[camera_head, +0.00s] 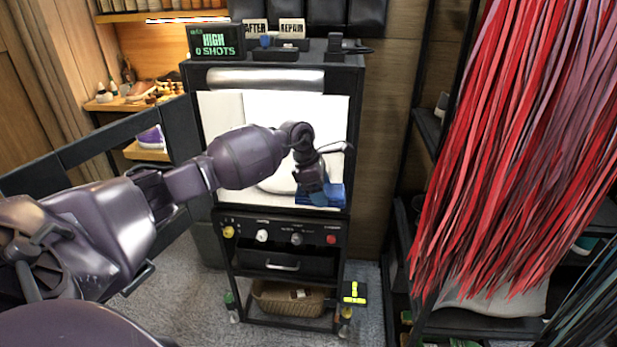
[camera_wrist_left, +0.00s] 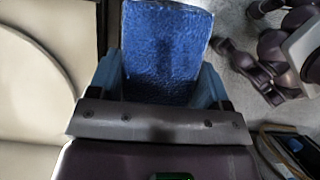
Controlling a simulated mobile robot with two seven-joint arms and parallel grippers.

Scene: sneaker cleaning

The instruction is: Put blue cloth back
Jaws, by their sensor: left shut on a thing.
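My left gripper (camera_head: 314,183) reaches in from the left to the front of the white-lined cabinet (camera_head: 222,118). It is shut on the blue cloth (camera_head: 334,197), at the lower right of the bright opening. In the left wrist view the blue cloth (camera_wrist_left: 166,48) is a textured blue piece standing out between the fingers of the gripper (camera_wrist_left: 158,88). From these views I cannot tell whether the cloth touches the cabinet floor. My right gripper is not in view.
Below the opening are a knob panel (camera_head: 280,236), a drawer (camera_head: 283,264) and a wicker basket (camera_head: 285,298). Red hanging strips (camera_head: 510,140) fill the right side. A sign reading "HIGH 0 SHOTS" (camera_head: 215,44) stands on top. Grey carpet (camera_head: 185,290) is open at the lower left.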

